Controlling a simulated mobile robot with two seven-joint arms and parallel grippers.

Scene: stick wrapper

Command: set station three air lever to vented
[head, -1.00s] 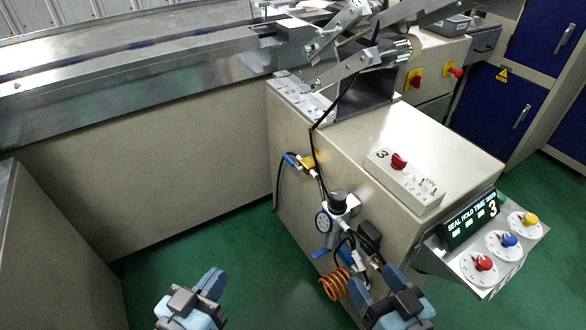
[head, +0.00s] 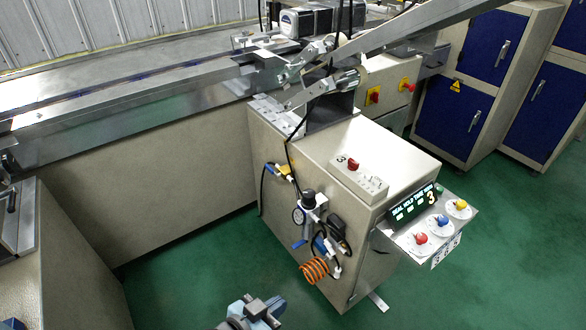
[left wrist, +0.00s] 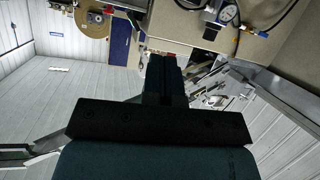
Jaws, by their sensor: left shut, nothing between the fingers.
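Station three is the beige cabinet (head: 345,160) with a "3" on its top box. On its side hangs an air unit with a round gauge (head: 298,215), which also shows at the top of the left wrist view (left wrist: 228,12). A small blue lever (head: 299,244) sticks out to the lower left below the gauge. Its exact setting is hard to tell. My left gripper (head: 262,308) is shut and empty, at the bottom of the head view, below and left of the lever and apart from it. My right gripper is out of view.
An orange coiled hose (head: 314,271) hangs below the air unit. A black hose and a yellow tag (head: 286,172) are above it. The dial shelf (head: 440,230) juts out at right. Green floor (head: 190,270) is open in front. A conveyor runs along the back.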

